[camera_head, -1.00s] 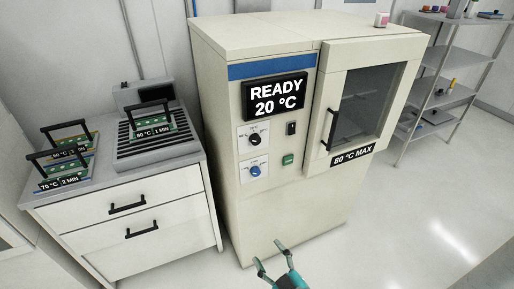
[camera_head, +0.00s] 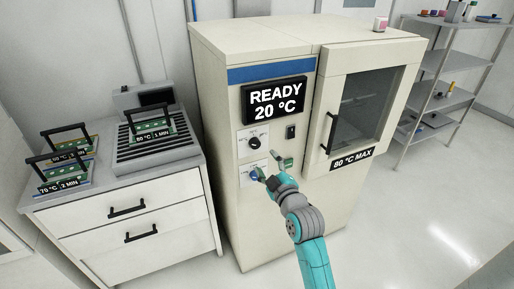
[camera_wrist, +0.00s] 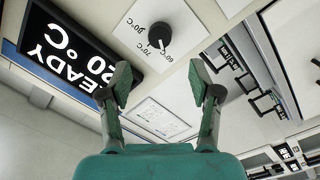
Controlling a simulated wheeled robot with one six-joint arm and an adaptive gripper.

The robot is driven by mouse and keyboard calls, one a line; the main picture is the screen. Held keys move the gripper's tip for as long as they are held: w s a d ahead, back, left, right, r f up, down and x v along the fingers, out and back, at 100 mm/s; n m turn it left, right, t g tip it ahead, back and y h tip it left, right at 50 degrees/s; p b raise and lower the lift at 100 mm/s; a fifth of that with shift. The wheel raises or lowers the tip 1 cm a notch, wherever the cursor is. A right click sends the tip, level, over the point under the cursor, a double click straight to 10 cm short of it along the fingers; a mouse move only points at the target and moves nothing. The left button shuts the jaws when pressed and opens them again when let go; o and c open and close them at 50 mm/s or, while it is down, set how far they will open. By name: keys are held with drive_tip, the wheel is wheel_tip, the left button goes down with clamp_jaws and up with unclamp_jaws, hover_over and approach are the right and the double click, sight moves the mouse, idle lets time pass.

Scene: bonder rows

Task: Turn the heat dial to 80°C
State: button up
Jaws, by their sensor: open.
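The heat dial (camera_head: 253,142) is a black knob on a white plate on the front of the cream oven, under the display. In the wrist view the black knob (camera_wrist: 158,37) is near the top, with temperature marks around it; its exact setting is hard to read. The display (camera_head: 275,100) reads READY 20 °C. My gripper (camera_head: 267,165) is open and empty in front of the oven, just below and to the right of the heat dial. In the wrist view its two fingers (camera_wrist: 164,84) are spread apart, with the knob beyond them, apparently untouched.
A blue dial (camera_head: 254,174) is below the heat dial, partly covered by my gripper. A green button (camera_head: 288,163) and black switch (camera_head: 291,131) are to the right. The oven door (camera_head: 365,105) is closed. A cabinet (camera_head: 130,215) with handled board carriers stands left; shelves (camera_head: 440,90) stand right.

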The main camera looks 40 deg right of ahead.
sight(256, 146)
drive_tip(key=x, duration=0.9)
drive_tip(key=shift+w, duration=0.1)
drive_tip(key=c, duration=1.1)
